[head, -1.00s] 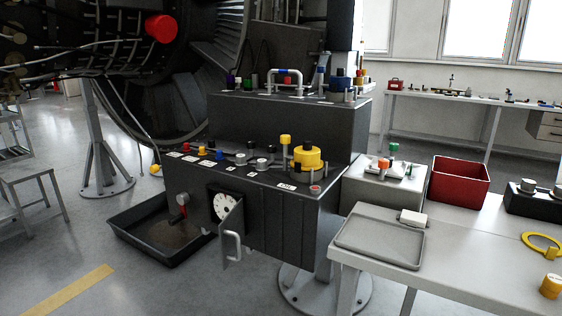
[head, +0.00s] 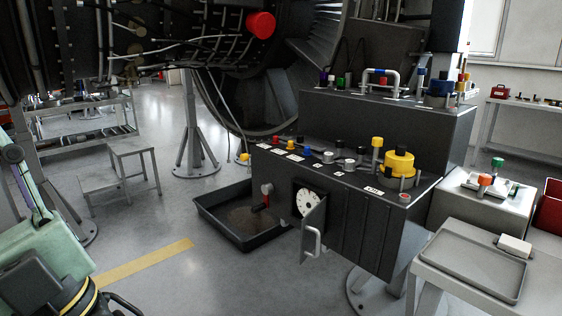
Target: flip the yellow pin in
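Several yellow-topped parts show in the head view, and I cannot tell for certain which one is the yellow pin. A taller yellow-capped post (head: 377,142) stands further right, beside a large yellow round knob (head: 399,165). I cannot make out which way the small yellow pin leans. My gripper is not in view.
A black drip tray (head: 228,238) lies on the floor left of the console. An open door with a handle (head: 313,238) juts from the console front. A grey table (head: 475,262) stands right.

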